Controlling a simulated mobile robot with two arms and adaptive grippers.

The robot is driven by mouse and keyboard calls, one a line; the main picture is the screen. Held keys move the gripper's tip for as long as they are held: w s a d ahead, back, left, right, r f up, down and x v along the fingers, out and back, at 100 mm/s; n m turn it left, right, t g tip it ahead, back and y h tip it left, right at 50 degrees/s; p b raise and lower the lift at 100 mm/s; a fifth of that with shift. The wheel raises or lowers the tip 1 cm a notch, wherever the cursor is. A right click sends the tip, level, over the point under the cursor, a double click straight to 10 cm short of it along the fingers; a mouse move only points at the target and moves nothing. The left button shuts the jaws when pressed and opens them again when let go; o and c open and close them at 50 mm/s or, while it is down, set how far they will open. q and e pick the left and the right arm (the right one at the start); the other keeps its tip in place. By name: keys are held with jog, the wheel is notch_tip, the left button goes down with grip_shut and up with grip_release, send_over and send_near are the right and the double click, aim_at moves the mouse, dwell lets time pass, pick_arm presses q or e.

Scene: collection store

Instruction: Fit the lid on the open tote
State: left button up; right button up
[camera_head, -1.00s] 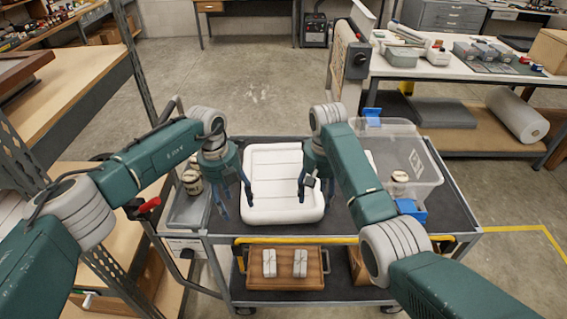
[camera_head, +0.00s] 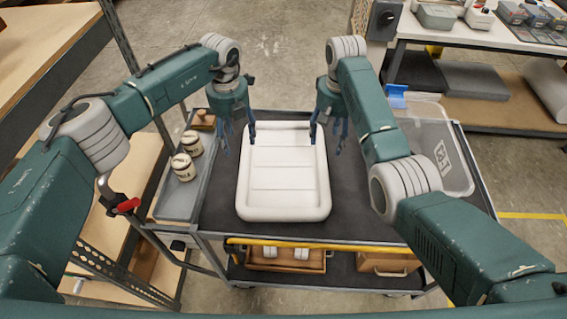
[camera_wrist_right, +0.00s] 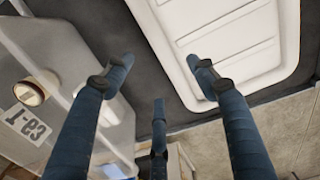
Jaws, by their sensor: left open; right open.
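A white rectangular lid (camera_head: 285,185) with a raised rim lies flat on the cart's dark top, also showing in the right wrist view (camera_wrist_right: 235,35). The clear tote (camera_head: 458,170) stands to its right, partly hidden by my right arm; its label and a jar show in the wrist view (camera_wrist_right: 75,65). A blue latch (camera_head: 396,96) is at its far end. My left gripper (camera_head: 236,140) is open by the lid's far left corner. My right gripper (camera_head: 326,136) is open by the far right corner. Neither visibly holds anything; contact with the lid cannot be told.
A grey tray (camera_head: 182,205) with two jars (camera_head: 184,167) sits on the cart's left. A yellow bar (camera_head: 310,246) runs along the cart's near edge. Shelving (camera_head: 50,75) stands left, and a workbench (camera_head: 480,42) stands at the back right.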

aim_at(242, 162)
pick_arm(q)
jog(key=f, duration=0.7)
jog(key=w+f, duration=0.1)
jog(key=f, duration=0.3)
jog(key=shift+d+f, duration=0.1)
pick_arm(e)
jog(key=f, duration=1.1)
jog(key=shift+w+d+f, duration=0.1)
jog(key=shift+w+f, duration=0.05)
jog(key=shift+w, duration=0.25)
pick_arm(q)
jog(key=shift+s, duration=0.1)
jog(key=shift+c, duration=0.5)
pick_arm(e)
jog(key=shift+c, duration=0.5)
pick_arm(q)
jog(key=c, duration=1.3)
pick_arm(e)
jog(key=c, duration=1.3)
pick_arm(q)
jog(key=shift+c, duration=0.2)
pick_arm(e)
jog(key=shift+c, duration=0.2)
